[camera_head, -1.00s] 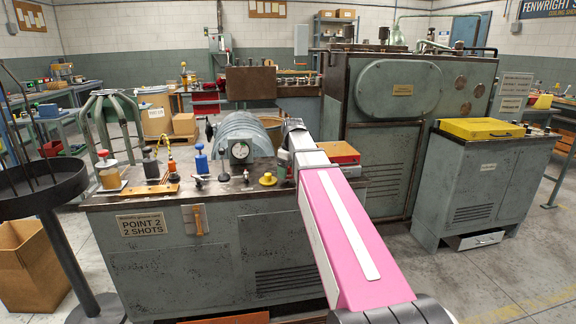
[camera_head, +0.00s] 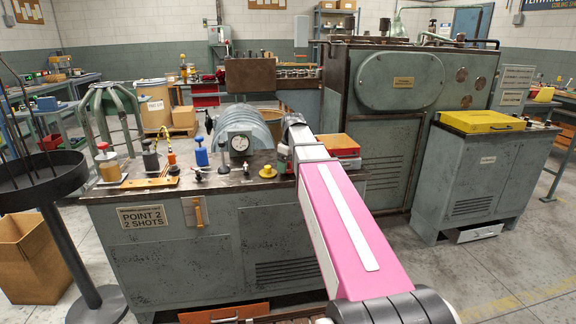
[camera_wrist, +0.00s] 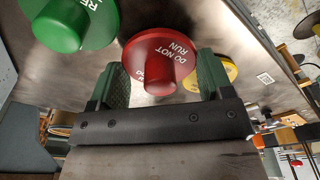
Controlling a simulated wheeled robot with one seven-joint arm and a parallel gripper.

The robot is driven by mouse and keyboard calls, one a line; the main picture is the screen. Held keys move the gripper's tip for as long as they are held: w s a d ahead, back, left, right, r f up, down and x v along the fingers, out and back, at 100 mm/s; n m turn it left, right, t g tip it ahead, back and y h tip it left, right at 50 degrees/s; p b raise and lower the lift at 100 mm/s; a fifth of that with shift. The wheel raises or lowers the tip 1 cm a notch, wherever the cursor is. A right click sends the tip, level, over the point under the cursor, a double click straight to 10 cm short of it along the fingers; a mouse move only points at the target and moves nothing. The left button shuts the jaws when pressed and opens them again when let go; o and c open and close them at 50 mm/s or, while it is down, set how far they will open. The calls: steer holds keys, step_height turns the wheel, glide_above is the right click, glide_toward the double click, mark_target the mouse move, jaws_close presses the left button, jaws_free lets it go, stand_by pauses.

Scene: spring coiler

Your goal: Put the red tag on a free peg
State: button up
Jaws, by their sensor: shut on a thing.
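The red tag (camera_wrist: 158,62) is a round disc with a thick red stem and white letters reading "DO NOT RUN". It sits between the two green-padded fingers of my gripper (camera_wrist: 163,76), which is shut on it. A green tag (camera_wrist: 68,24) with a similar stem is at the upper left of the wrist view. A yellow tag (camera_wrist: 215,72) is partly hidden behind the right finger; a yellow knobbed disc (camera_head: 267,171) shows on the cabinet top in the head view. In the head view my gripper (camera_head: 284,158) is small and mostly hidden by my wrist. I cannot make out a free peg.
A red box (camera_head: 338,145) lies right of my wrist. A dark round stand (camera_head: 45,190) is at the left.

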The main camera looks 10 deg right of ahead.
steer(key=shift+f, duration=0.6)
stand_by(0.6)
steer(key=o, duration=0.9)
steer(key=shift+o, duration=0.2)
steer(key=r, duration=0.7)
steer(key=s+d+r, duration=0.1)
steer(key=r, duration=0.2)
steer(key=shift+r, duration=0.3)
step_height(320, 180, up, 13)
steer(key=shift+s, duration=0.1)
stand_by(0.4)
